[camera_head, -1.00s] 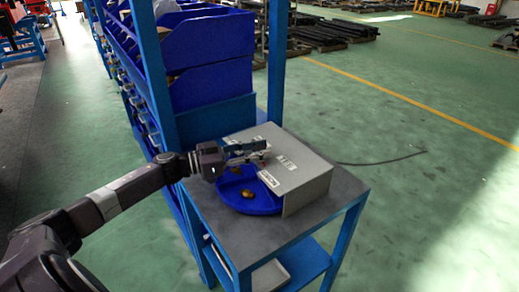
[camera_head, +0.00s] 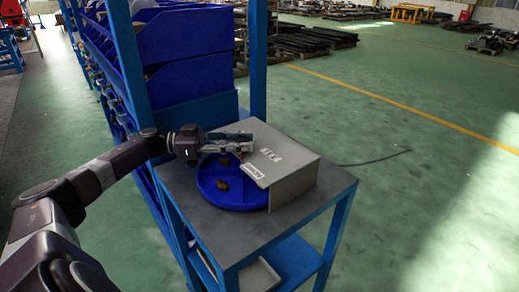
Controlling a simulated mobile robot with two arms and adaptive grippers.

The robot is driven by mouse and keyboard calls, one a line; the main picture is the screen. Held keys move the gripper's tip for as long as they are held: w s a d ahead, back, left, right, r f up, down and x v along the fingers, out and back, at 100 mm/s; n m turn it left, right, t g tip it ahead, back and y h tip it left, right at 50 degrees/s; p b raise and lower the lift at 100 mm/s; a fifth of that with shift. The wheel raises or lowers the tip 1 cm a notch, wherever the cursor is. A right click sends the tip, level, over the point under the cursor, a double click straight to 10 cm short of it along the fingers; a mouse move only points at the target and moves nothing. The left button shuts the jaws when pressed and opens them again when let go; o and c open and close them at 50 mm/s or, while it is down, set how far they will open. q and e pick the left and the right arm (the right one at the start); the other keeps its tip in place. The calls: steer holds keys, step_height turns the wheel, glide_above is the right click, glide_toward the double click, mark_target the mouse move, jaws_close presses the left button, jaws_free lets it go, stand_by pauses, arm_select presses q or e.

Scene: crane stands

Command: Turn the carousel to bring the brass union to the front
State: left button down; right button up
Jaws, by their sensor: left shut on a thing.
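The carousel (camera_head: 240,201) is a round blue tray on the grey table top, its right and back parts hidden by a grey cover (camera_head: 285,163). A small brass-brown piece (camera_head: 222,184) lies in its open front left part. A second brownish piece (camera_head: 224,162) lies farther back, partly close under my gripper. They are too small to tell which is the brass union. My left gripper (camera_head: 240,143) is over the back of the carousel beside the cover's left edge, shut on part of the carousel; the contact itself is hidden. My right gripper is out of view.
The table (camera_head: 307,212) has bare room at its front and right. A blue rack with blue bins (camera_head: 185,40) stands close behind it. Blue posts (camera_head: 258,60) rise at the table's back. A dark cable (camera_head: 375,159) lies on the floor at right.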

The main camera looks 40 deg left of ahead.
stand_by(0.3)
arm_select(q)
steer(key=c, duration=1.5)
jaws_free()
steer(key=shift+o, duration=0.2)
steer(key=v, duration=1.2)
steer(key=shift+c, duration=0.7)
